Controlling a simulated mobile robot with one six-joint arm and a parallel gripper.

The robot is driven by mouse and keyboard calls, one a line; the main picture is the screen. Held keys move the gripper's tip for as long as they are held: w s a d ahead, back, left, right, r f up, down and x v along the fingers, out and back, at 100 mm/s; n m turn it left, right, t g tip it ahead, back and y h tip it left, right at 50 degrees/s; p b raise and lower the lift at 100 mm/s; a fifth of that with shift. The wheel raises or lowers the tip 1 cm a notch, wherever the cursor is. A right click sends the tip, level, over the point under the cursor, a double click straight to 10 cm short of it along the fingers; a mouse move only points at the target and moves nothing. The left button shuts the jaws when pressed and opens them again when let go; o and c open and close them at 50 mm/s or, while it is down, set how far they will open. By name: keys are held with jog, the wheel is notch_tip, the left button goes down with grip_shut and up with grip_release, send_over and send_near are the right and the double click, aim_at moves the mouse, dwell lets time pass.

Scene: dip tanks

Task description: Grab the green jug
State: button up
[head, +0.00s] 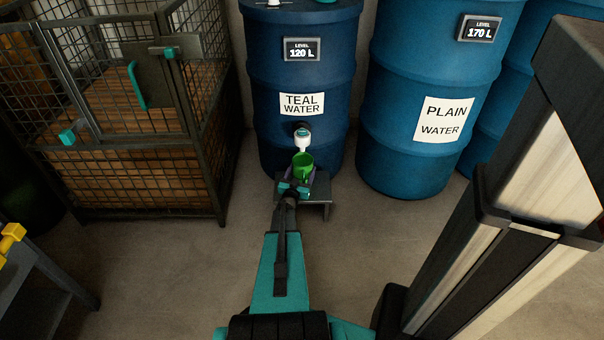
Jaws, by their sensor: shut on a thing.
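The green jug (303,166) is upright at the small dark stand in front of the teal water barrel, just below the barrel's white tap (302,139). My gripper (295,186) reaches it from the near side and is shut on the jug. The fingertips are small in this view and partly hidden by the gripper body. I cannot tell whether the jug's base touches the stand.
The stand (322,192) is low and sits before the teal water barrel (305,75). A plain water barrel (428,70) stands to the right. A mesh cage (140,190) with wooden contents is at the left. The floor between is clear.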

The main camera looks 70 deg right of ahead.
notch_tip(320, 180, up, 3)
jog(key=shift+f+p, duration=0.1)
jog(key=shift+p, duration=0.3)
jog(key=s+a+r+p, duration=0.1)
jog(key=s+a+p, duration=0.1)
jog(key=s+a, duration=0.8)
jog(key=a, duration=0.2)
jog(key=shift+a+r, duration=0.15)
jog(key=shift+a, duration=0.15)
jog(key=shift+w, duration=0.15)
